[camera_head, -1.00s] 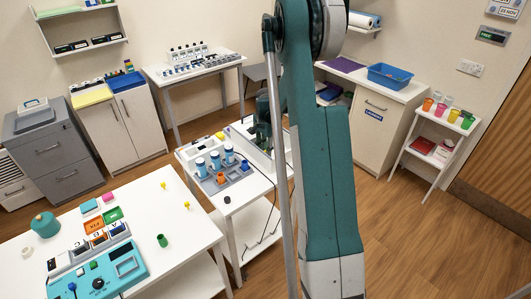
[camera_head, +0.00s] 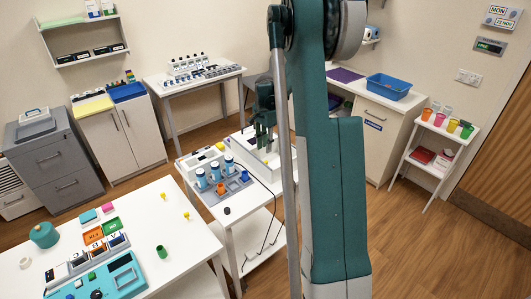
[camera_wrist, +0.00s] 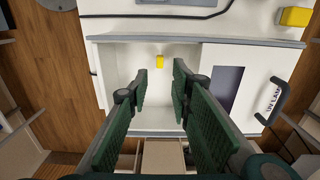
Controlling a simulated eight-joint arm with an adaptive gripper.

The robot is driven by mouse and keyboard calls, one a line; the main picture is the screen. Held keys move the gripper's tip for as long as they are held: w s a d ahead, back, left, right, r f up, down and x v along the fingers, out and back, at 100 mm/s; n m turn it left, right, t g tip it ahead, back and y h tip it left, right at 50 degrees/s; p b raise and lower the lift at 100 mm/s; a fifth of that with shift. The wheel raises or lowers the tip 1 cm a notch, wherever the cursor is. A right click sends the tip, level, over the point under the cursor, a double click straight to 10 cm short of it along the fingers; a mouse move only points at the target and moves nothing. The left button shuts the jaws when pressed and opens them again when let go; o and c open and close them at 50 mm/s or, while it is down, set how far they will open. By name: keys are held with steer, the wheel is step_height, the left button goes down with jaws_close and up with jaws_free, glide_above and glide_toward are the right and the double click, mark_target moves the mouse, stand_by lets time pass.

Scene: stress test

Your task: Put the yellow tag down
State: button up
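The yellow tag (camera_wrist: 160,61) is a small yellow piece inside an open white box (camera_wrist: 118,66) in the wrist view. It shows between and beyond my fingertips, with a visible gap to each finger. My gripper (camera_wrist: 160,72) has its two green fingers spread apart with nothing between them. In the head view my gripper (camera_head: 264,141) points down over the white box (camera_head: 266,160) on the middle white table, partly behind my arm.
A panel with a dark window and handle (camera_wrist: 269,100) adjoins the box on the right. A yellow block (camera_wrist: 295,16) sits at the upper right. In the head view, a grey rack (camera_head: 226,190) with blue-labelled bottles stands left of the box. A cable hangs at the table's side.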

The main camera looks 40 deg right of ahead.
steer(key=shift+r, duration=0.8)
steer(key=s+a+r+n+t, duration=0.1)
steer(key=s+a+r+n, duration=0.25)
steer(key=a+r, duration=0.35)
steer(key=s+a+r+n+t+h, duration=0.15)
steer(key=s+a+r, duration=0.3)
steer(key=a, duration=0.45)
steer(key=s+a+r+n+t+y, duration=0.1)
steer(key=s+a+r+n, duration=0.2)
steer(key=a+r, duration=0.4)
steer(key=s+a+n+t, duration=0.3)
steer(key=s+a+n, duration=0.7)
steer(key=s+a, duration=1)
steer(key=shift+s+f+t, duration=0.35)
steer(key=shift+s+f, duration=0.1)
steer(key=shift+s, duration=0.65)
